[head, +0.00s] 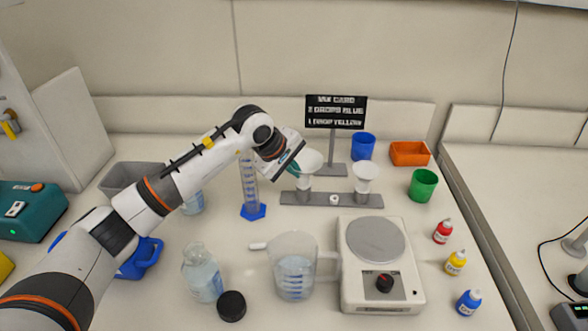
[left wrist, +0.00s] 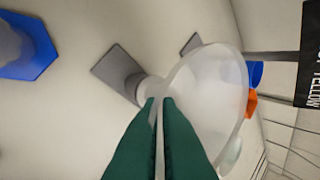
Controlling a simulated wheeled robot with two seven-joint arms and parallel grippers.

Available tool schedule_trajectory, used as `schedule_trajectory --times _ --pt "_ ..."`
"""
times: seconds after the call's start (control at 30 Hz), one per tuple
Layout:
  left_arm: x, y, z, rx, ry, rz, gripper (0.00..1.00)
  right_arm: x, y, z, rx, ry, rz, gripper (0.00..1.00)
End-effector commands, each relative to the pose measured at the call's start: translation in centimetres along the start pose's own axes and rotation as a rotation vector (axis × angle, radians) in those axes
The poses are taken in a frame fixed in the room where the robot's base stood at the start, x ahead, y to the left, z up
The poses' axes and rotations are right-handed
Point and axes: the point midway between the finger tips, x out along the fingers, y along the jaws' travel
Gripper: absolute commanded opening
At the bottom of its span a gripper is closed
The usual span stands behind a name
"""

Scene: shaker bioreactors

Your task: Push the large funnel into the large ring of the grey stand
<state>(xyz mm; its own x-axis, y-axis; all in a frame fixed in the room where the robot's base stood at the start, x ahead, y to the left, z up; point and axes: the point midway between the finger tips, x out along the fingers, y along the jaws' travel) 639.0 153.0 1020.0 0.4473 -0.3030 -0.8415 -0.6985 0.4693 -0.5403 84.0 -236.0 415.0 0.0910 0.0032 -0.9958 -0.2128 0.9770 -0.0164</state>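The large funnel (head: 311,160), pale and translucent, stands about upright at the left end of the grey stand (head: 333,199). In the left wrist view the large funnel (left wrist: 215,85) shows its wide mouth to the right and its neck toward the stand's grey plate (left wrist: 113,70). My left gripper (head: 294,168) is at the funnel's left side. In the left wrist view its green fingers (left wrist: 160,102) are nearly together, overlapping the neck and lower cone. Contact is hard to judge, and the fingers hide part of the cone. How deep the funnel sits in the large ring is unclear. My right gripper is out of view.
A smaller funnel (head: 366,173) stands at the stand's right end. A blue-based cylinder (head: 250,190) is left of the stand. A sign (head: 335,112), blue cup (head: 363,146) and orange tray (head: 409,154) stand behind. A beaker (head: 294,275) and hotplate (head: 379,265) are in front.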

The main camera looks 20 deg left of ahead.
Motion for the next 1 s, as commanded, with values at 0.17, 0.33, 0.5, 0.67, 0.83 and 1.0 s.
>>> schedule_trajectory --times 0.17,0.33,0.5,0.67,0.83,1.0 --pt "0.2 0.13 0.01 0.0 0.0 0.0 0.0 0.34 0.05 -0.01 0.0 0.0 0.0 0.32" --pt "0.2 0.13 0.0 0.0 0.0 0.0 0.0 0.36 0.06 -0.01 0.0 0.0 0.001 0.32" --pt "0.2 0.12 0.0 0.0 0.0 0.0 0.0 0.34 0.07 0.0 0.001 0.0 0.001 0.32" --pt "0.26 0.16 0.01 0.0 0.0 0.0 0.0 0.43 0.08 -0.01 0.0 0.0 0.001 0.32" --pt "0.43 0.27 0.01 0.001 -0.001 0.0 0.0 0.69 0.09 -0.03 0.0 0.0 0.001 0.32" --pt "0.59 0.37 0.01 0.001 -0.001 -0.001 0.0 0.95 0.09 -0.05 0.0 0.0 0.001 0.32"
